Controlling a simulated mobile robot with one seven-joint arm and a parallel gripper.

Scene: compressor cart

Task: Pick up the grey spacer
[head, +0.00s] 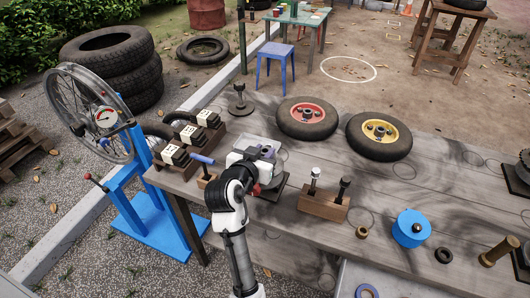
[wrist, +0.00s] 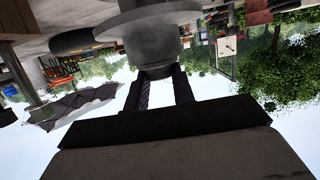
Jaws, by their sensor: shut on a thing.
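My gripper (head: 255,165) is over the left part of the wooden table, seen from behind in the head view. In the wrist view its two dark fingers (wrist: 157,78) are shut on the grey spacer (wrist: 152,42), a round grey piece with a wider flange. The spacer fills the top middle of that view. In the head view a small grey round piece (head: 267,151), seemingly the spacer, shows just beyond my gripper. My wrist hides most of the contact there, and I cannot tell whether the spacer touches anything below.
A dark base plate (head: 274,190) lies under my gripper. A wooden block with two upright pins (head: 325,204) is to its right, black-and-white blocks (head: 188,140) to its left. Two wheels (head: 307,118) lie behind. A blue round part (head: 411,228) stands at right.

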